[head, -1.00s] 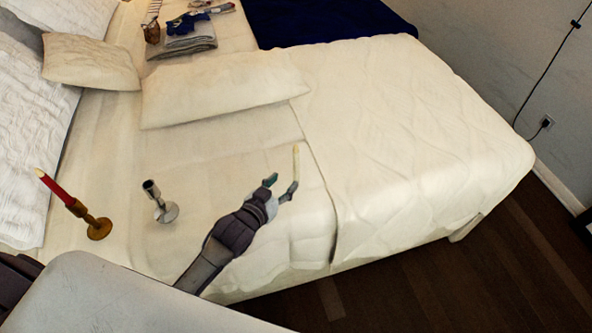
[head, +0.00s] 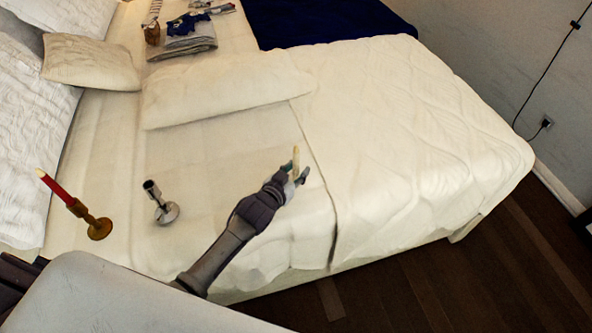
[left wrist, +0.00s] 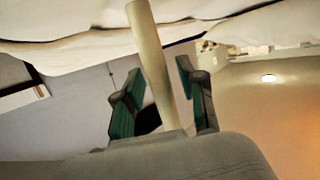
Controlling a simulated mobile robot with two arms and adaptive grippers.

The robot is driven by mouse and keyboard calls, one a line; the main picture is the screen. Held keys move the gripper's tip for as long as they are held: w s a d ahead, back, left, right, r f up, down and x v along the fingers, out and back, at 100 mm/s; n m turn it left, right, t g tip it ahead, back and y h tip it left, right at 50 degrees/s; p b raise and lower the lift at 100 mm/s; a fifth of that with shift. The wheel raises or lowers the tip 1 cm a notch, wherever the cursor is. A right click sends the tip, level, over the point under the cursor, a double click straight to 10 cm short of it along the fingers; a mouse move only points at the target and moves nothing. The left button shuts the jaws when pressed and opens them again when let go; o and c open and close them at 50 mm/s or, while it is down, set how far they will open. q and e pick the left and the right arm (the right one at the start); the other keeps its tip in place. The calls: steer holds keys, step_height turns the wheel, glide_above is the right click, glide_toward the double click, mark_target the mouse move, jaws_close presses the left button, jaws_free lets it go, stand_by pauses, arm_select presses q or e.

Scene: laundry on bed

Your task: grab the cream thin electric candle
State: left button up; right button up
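The cream thin electric candle (head: 296,154) stands near the fold of the bedding in the head view. My left gripper (head: 296,172) is at its lower part. In the left wrist view, the candle (left wrist: 152,60) stretches between the two fingers of the left gripper (left wrist: 160,92). The fingers are spread, with a visible gap between the candle and the right-hand finger. The candle's lower end is hidden behind the gripper body. My right gripper is in neither view.
Pillows (head: 90,62) and folded clothes (head: 185,42) lie farther back. The bedding (head: 410,150) right of the gripper is clear.

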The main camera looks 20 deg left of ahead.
arm_select(q)
jaws_close()
steer(key=shift+r, duration=0.1)
